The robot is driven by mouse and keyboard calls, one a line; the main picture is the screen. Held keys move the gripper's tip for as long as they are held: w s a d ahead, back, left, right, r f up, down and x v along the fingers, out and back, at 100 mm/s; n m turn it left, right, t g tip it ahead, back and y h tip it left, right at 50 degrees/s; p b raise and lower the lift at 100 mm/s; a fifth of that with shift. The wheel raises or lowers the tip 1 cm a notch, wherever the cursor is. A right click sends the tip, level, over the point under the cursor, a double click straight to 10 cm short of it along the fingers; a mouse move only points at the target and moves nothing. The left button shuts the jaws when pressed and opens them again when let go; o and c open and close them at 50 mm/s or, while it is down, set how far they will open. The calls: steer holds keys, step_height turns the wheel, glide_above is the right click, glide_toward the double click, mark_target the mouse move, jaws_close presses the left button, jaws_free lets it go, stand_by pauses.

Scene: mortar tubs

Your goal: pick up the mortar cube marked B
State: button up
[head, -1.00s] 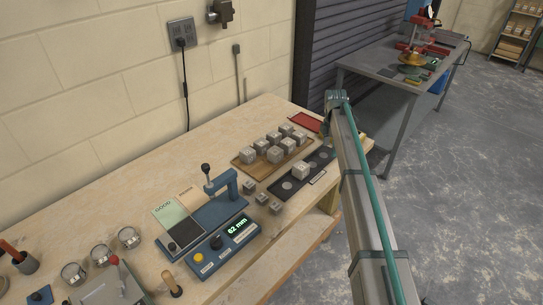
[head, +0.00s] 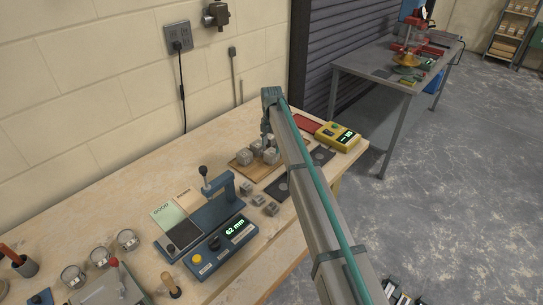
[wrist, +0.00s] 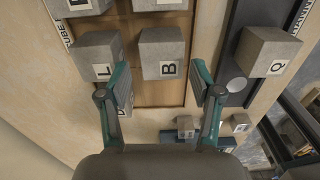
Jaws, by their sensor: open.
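The mortar cube marked B (wrist: 160,45) is a grey block in the wrist view, standing on the wooden tray (wrist: 147,95), its label facing me. My gripper (wrist: 160,68) is open and empty, its two teal-edged fingers apart. The cube shows between and just beyond the fingertips; I see no grip on it. The cube marked L (wrist: 92,48) stands close on its left, near the left fingertip. In the head view my gripper (head: 267,140) is over the tray (head: 240,164), and my arm hides several cubes. I cannot tell which cube there is B.
The cube marked Q (wrist: 262,45) stands on the dark strip to the right. Another cube, partly hidden, shows behind the left finger. Small cubes (head: 257,200) lie beside the blue gauge (head: 228,232).

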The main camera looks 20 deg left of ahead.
mark_target(272, 152)
steer(key=shift+s+d+f+p, duration=0.1)
steer(key=shift+s+f+p, duration=0.05)
steer(key=shift+f+p, duration=1.1)
steer(key=shift+f, duration=1.3)
steer(key=c, duration=1)
steer(key=shift+c, duration=0.7)
steer(key=shift+r, duration=0.15)
